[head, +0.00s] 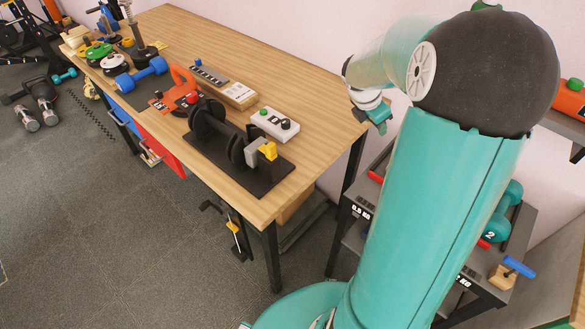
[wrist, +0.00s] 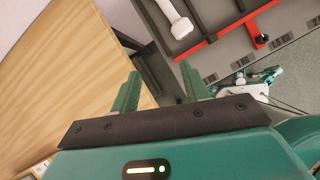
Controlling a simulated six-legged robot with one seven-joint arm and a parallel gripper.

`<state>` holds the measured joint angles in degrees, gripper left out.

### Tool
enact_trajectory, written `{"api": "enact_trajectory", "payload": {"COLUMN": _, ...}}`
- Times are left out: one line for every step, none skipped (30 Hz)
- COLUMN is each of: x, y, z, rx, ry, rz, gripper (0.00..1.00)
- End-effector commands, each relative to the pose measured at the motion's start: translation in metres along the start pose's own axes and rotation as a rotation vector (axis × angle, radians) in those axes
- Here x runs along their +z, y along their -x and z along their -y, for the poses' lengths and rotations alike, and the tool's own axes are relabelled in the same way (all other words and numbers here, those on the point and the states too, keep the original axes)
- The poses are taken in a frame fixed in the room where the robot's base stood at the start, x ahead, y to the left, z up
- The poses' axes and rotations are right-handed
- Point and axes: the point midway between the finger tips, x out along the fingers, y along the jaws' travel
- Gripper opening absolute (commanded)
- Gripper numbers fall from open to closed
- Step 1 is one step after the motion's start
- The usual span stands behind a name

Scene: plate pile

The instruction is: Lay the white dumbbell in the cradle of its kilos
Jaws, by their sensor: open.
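A white dumbbell (wrist: 177,18) shows at the top of the wrist view, cut off by the picture edge. It lies in a dark compartment beside a red edge bar (wrist: 226,32). My gripper (wrist: 160,72) is open and empty, with its two teal fingers apart and the dumbbell beyond their tips. In the head view part of my gripper (head: 378,115) shows past the table's right end. I cannot make out the white dumbbell there. A dark rack (head: 345,235) with weight labels, one reading 0.5 KG (head: 362,211), stands low behind my arm, which hides much of it.
The wooden table (head: 225,50) bears a black weight stand (head: 255,178), a blue dumbbell (head: 142,75) and a white button box (head: 275,125). Teal dumbbells (head: 497,228) and a blue-handled piece (head: 519,267) are on the rack. Open grey floor (head: 90,225) lies left.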

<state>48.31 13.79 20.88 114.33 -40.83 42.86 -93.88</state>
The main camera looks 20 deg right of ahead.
Motion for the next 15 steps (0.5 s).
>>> {"api": "enact_trajectory", "payload": {"x": -0.014, "y": 0.029, "z": -0.002, "rx": 0.023, "ry": -0.09, "rz": 0.009, "gripper": 0.46}}
{"api": "enact_trajectory", "payload": {"x": -0.022, "y": 0.043, "z": -0.001, "rx": 0.032, "ry": -0.152, "rz": 0.007, "gripper": 0.46}}
{"api": "enact_trajectory", "payload": {"x": -0.033, "y": 0.06, "z": 0.0, "rx": 0.047, "ry": -0.237, "rz": 0.002, "gripper": 0.46}}
{"api": "enact_trajectory", "payload": {"x": -0.042, "y": 0.074, "z": 0.002, "rx": 0.06, "ry": -0.3, "rz": -0.004, "gripper": 0.46}}
{"api": "enact_trajectory", "payload": {"x": -0.05, "y": 0.086, "z": 0.004, "rx": 0.072, "ry": -0.365, "rz": -0.012, "gripper": 0.46}}
{"api": "enact_trajectory", "payload": {"x": -0.062, "y": 0.103, "z": 0.007, "rx": 0.088, "ry": -0.451, "rz": -0.026, "gripper": 0.46}}
{"api": "enact_trajectory", "payload": {"x": -0.07, "y": 0.115, "z": 0.01, "rx": 0.1, "ry": -0.516, "rz": -0.039, "gripper": 0.46}}
{"api": "enact_trajectory", "payload": {"x": -0.079, "y": 0.126, "z": 0.014, "rx": 0.111, "ry": -0.58, "rz": -0.054, "gripper": 0.46}}
{"api": "enact_trajectory", "payload": {"x": -0.09, "y": 0.141, "z": 0.019, "rx": 0.127, "ry": -0.666, "rz": -0.077, "gripper": 0.46}}
{"api": "enact_trajectory", "payload": {"x": -0.099, "y": 0.152, "z": 0.023, "rx": 0.137, "ry": -0.73, "rz": -0.097, "gripper": 0.46}}
{"api": "enact_trajectory", "payload": {"x": -0.108, "y": 0.162, "z": 0.028, "rx": 0.147, "ry": -0.794, "rz": -0.12, "gripper": 0.46}}
{"api": "enact_trajectory", "payload": {"x": -0.119, "y": 0.175, "z": 0.034, "rx": 0.157, "ry": -0.878, "rz": -0.154, "gripper": 0.46}}
{"api": "enact_trajectory", "payload": {"x": -0.128, "y": 0.184, "z": 0.04, "rx": 0.163, "ry": -0.942, "rz": -0.182, "gripper": 0.46}}
{"api": "enact_trajectory", "payload": {"x": -0.137, "y": 0.193, "z": 0.045, "rx": 0.167, "ry": -1.005, "rz": -0.212, "gripper": 0.46}}
{"api": "enact_trajectory", "payload": {"x": -0.149, "y": 0.204, "z": 0.053, "rx": 0.17, "ry": -1.086, "rz": -0.257, "gripper": 0.46}}
